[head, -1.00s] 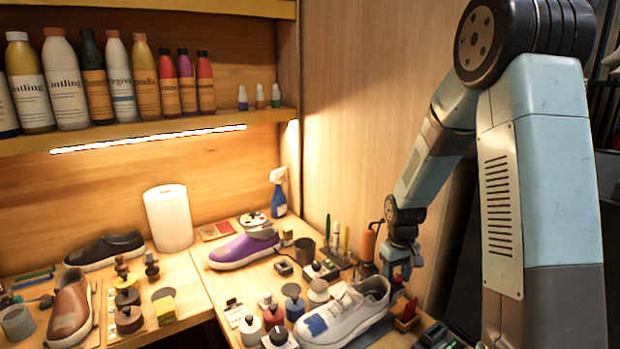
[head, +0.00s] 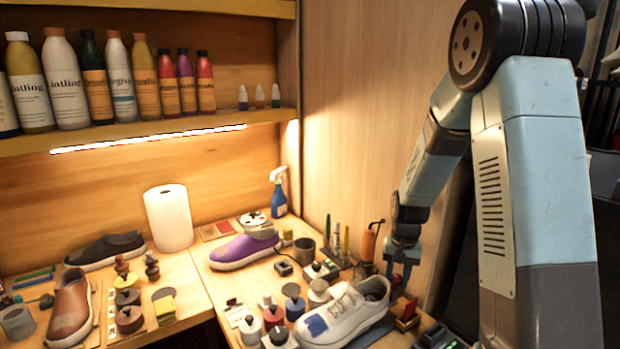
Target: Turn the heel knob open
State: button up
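My gripper (head: 400,279) is blue and points down just behind the heel end of the white sneaker. Its fingers are small in the head view, and I cannot tell whether they are apart or hold anything. The white sneaker (head: 352,312) with a blue patch on its toe lies on a dark mat at the front right, heel toward my gripper. No heel knob can be made out clearly; the heel area is partly hidden by my gripper. A small reddish-brown block (head: 407,316) stands just right of the heel, below my gripper.
A purple shoe (head: 242,250) lies behind the white sneaker. Several round-knobbed pieces crowd the table left of the sneaker. The wooden side wall (head: 350,120) is close behind my arm.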

jog(key=c, duration=0.5)
jog(key=shift+n, duration=1.1)
jog(key=o, duration=0.8)
jog(key=shift+r, duration=2.5)
